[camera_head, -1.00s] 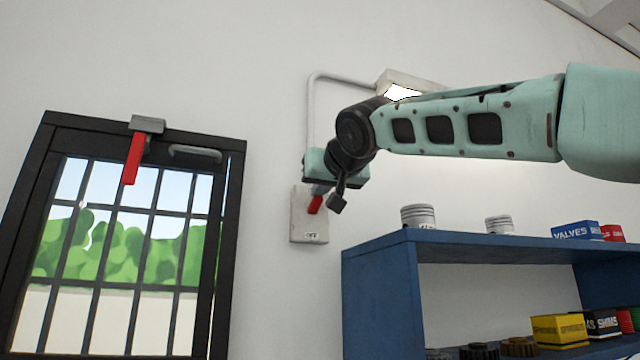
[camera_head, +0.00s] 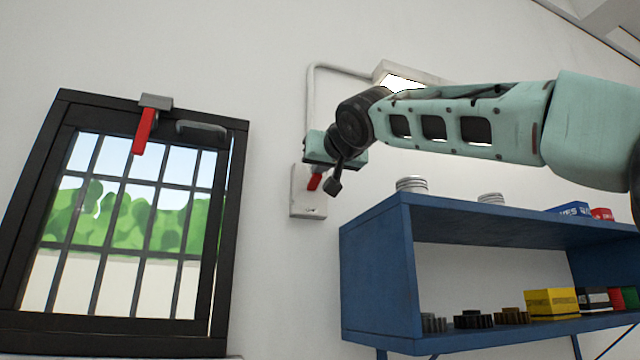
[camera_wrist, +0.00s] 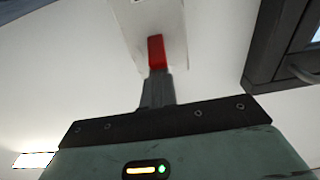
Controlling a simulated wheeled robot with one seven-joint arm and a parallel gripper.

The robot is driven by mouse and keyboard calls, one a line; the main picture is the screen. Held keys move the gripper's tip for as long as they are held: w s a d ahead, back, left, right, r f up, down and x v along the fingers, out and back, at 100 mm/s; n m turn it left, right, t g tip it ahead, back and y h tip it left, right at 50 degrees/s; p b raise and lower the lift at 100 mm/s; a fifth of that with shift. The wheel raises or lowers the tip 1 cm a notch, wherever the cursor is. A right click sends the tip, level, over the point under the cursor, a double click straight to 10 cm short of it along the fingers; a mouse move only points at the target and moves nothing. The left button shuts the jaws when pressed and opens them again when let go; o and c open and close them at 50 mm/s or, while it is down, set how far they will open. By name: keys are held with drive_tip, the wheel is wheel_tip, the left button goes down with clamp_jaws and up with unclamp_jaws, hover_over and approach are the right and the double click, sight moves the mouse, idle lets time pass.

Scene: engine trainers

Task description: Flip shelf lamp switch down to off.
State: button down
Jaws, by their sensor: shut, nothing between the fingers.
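The lamp switch is a pale wall plate (camera_head: 308,205) with a red lever (camera_head: 314,183). The lever's upper part is hidden behind my gripper in the head view. In the wrist view the red lever (camera_wrist: 155,52) stands just beyond my fingertips on the pale plate (camera_wrist: 172,15). My gripper (camera_head: 316,173) is shut and empty, its dark fingers (camera_wrist: 156,75) together at the lever's near end. They look touching or very close; I cannot tell which. The shelf lamp (camera_head: 400,85) on the wall shows a bright white face, partly hidden by my arm.
A blue shelf (camera_head: 380,240) below right holds pistons (camera_head: 412,184), gears (camera_head: 474,320) and small boxes (camera_head: 552,303). A barred window (camera_head: 62,190) with a red-handled latch (camera_head: 144,130) is at left. A conduit (camera_head: 310,100) runs from lamp to switch. Bare wall lies between window and switch.

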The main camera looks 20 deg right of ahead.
drive_tip(key=shift+s+f+t+b, duration=0.15)
drive_tip(key=shift+f+t+b, duration=1.25)
drive_tip(key=shift+b, duration=3.1)
drive_tip(key=b, duration=0.2)
drive_tip(key=t+b, duration=0.1)
drive_tip(key=b, duration=0.1)
drive_tip(key=shift+s+a+f, duration=0.1)
drive_tip(key=shift+f, duration=0.15)
wheel_tip(320, 180, up, 5)
drive_tip(key=s+p, duration=0.2)
drive_tip(key=p, duration=0.3)
drive_tip(key=b, duration=1)
approach(317, 179)
drive_tip(key=shift+s+r, duration=0.25)
drive_tip(key=shift+s, duration=0.75)
drive_tip(key=shift+w, duration=0.1)
